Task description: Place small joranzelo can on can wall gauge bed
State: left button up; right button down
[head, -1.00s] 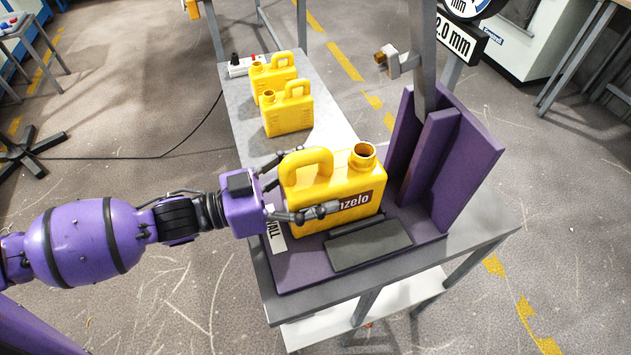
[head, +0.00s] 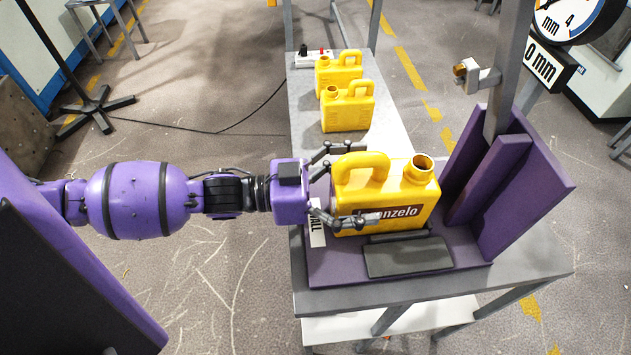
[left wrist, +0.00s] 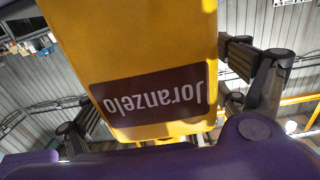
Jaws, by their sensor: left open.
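The yellow joranzelo can (head: 395,192) stands upright on the purple gauge bed (head: 335,267), with its handle to the left, its open neck to the right and a dark label on its front. My left gripper (head: 368,186) is open at the can's left end, one finger on the far side and one in front of the label. In the left wrist view the can (left wrist: 140,40) fills the middle with its label upside down, and a finger shows at each side. Whether a finger still touches the can is unclear. My right gripper is not in view.
Two more yellow cans, a nearer one (head: 348,112) and a farther one (head: 330,76), stand farther back on the grey table near a white power strip (head: 313,60). The purple upright wall (head: 505,190) with a grey post and dial rises right of the can. A dark pad (head: 408,257) lies in front.

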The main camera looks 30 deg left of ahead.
pick_arm(q)
jog(key=v, duration=1)
jog(key=shift+s+a+f, duration=0.1)
jog(key=shift+a, duration=0.05)
jog(key=shift+s+a, duration=0.25)
jog(key=shift+a, duration=0.2)
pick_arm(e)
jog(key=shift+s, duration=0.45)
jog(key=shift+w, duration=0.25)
